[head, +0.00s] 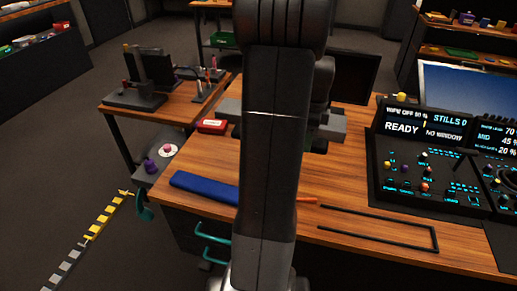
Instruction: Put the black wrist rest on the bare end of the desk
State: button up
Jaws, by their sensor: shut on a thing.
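My arm fills the middle of the head view and hides most of my gripper (318,110). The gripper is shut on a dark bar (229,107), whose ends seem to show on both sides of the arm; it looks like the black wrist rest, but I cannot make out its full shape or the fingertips. I see no other black wrist rest. The wooden desk (200,160) runs under and behind my arm. Its left end is bare in places, around a blue bar (204,187) and a red box (212,126).
A thin black U-shaped outline (436,238) lies at the front right of the desk. A control panel (425,165) stands at the right. An orange stick (306,200) lies beside my arm. A side table (160,113) with equipment stands at the left.

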notch_tip(320, 180, down, 10)
jog(key=shift+r+b, duration=0.1)
jog(key=shift+b, duration=0.5)
jog(key=shift+f, duration=0.25)
jog(key=o, duration=1.1)
jog(key=shift+c, duration=0.2)
jog(key=shift+r, duration=0.15)
notch_tip(320, 180, up, 12)
jog(key=shift+r+p, duration=0.1)
jog(key=shift+p, duration=0.65)
